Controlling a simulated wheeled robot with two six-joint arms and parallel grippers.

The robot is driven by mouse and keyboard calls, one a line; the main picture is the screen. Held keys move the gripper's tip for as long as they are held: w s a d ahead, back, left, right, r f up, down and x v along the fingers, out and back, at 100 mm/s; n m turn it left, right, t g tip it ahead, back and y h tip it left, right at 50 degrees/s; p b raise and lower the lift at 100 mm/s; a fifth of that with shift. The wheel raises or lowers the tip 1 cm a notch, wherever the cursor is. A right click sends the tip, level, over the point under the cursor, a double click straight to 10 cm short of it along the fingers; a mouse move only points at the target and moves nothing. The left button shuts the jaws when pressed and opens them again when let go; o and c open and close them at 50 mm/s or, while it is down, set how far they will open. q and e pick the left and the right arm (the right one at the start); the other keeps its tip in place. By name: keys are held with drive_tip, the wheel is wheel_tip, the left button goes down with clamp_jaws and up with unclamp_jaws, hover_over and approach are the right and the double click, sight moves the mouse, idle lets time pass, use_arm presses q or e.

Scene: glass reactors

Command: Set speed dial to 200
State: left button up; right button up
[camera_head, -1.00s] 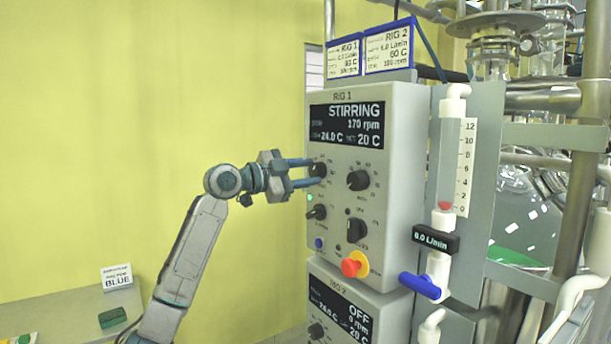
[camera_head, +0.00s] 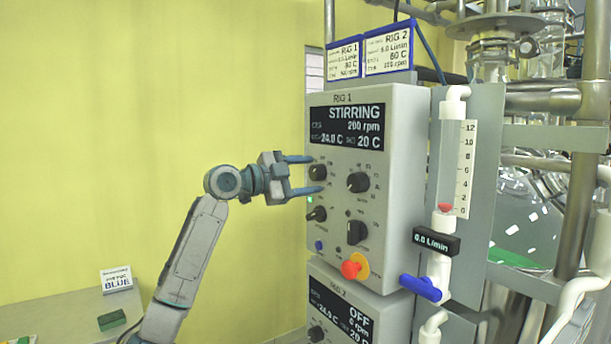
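The RIG 1 control box (camera_head: 398,190) is pale grey, with a dark display (camera_head: 347,127) reading STIRRING, 200 rpm, 24.0 C and 20 C. Its upper left black dial (camera_head: 318,172) sits in front of my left gripper (camera_head: 304,174). The gripper's two fingers are spread, one above and one below the dial, with a gap to it, and their tips are close to the panel. Whether the tips touch the panel cannot be told. Another black dial (camera_head: 358,182) is to its right. My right gripper is not in view.
Lower on the panel are two more black knobs (camera_head: 317,214) (camera_head: 357,232) and a red emergency button (camera_head: 353,267). A flow meter with a blue valve handle (camera_head: 420,287) stands at the right. RIG 2's box (camera_head: 347,310) is below.

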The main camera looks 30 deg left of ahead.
use_arm(q)
drive_tip(key=shift+s+a+f+b, duration=0.1)
drive_tip(key=shift+s+a+b, duration=0.2)
drive_tip(key=shift+s+b, duration=0.15)
drive_tip(key=b+v, duration=0.5)
drive_tip(key=v, duration=0.4)
drive_tip(key=shift+s, duration=0.35)
drive_tip(key=shift+a, duration=0.15)
